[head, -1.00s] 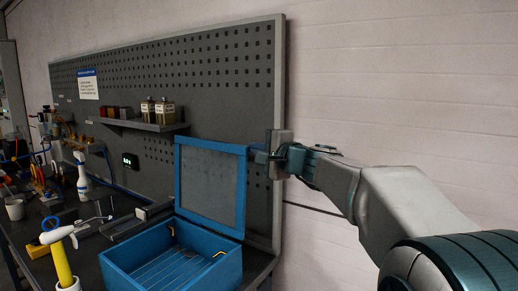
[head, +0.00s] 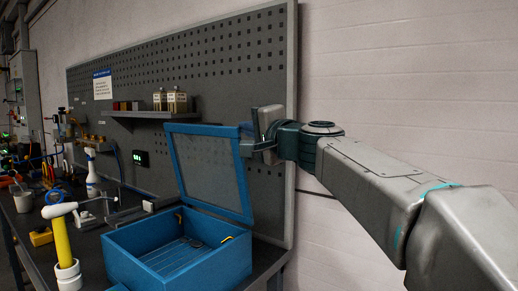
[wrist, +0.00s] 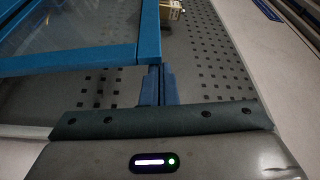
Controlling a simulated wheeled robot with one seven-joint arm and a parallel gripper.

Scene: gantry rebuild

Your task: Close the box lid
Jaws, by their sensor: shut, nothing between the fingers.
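A blue box (head: 178,258) stands on the dark workbench with its lid (head: 207,168) raised, a blue frame around a grey panel.
A pegboard (head: 215,70) with a shelf (head: 145,114) holding small containers stands behind the box. Free space lies above the open box.

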